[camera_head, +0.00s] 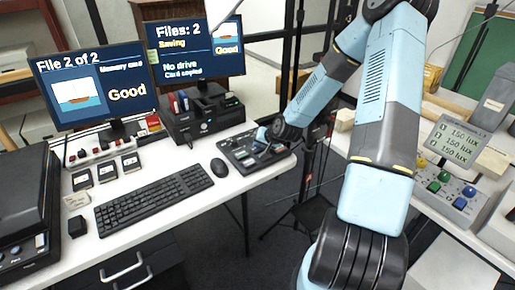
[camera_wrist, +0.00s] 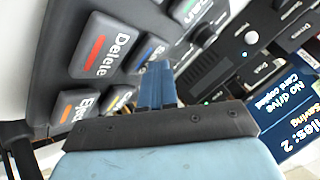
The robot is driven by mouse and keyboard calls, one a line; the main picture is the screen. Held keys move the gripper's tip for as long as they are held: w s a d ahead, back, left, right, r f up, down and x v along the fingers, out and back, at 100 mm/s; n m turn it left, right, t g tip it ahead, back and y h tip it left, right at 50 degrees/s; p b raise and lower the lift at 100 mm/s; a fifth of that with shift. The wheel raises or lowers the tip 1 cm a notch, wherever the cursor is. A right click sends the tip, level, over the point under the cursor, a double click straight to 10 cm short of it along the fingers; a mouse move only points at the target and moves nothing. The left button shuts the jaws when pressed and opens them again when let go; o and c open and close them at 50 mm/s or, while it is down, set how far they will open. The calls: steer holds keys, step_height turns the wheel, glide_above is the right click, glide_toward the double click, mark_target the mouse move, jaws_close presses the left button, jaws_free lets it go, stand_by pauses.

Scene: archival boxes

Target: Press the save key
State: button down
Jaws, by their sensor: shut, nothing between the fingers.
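A dark key panel (camera_head: 250,152) lies at the right end of the white desk. In the wrist view it shows a red-marked Delete key (camera_wrist: 100,45), a blue-marked key (camera_wrist: 148,50), a green-marked key (camera_wrist: 195,10), an orange-marked key (camera_wrist: 75,106) and a yellow-marked key (camera_wrist: 118,98). I cannot read a Save label; the blue key's label is partly hidden. My gripper (camera_head: 263,134) is over the panel, shut and empty. Its blue fingertips (camera_wrist: 157,68) appear at the blue-marked key; I cannot tell whether they touch it. The right monitor (camera_head: 195,48) reads "Files: 2", "Saving".
A black drive unit (camera_head: 203,120) stands just behind the panel. A mouse (camera_head: 219,168) and keyboard (camera_head: 150,201) lie to its left. The left monitor (camera_head: 96,84) reads "File 2 of 2". A second table on the right holds a lux meter (camera_head: 455,142).

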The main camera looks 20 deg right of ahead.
mark_target(259, 149)
steer(key=shift+r, duration=0.85)
steer(key=shift+r, duration=0.1)
steer(key=shift+r, duration=2.4)
steer(key=shift+s+r, duration=0.1)
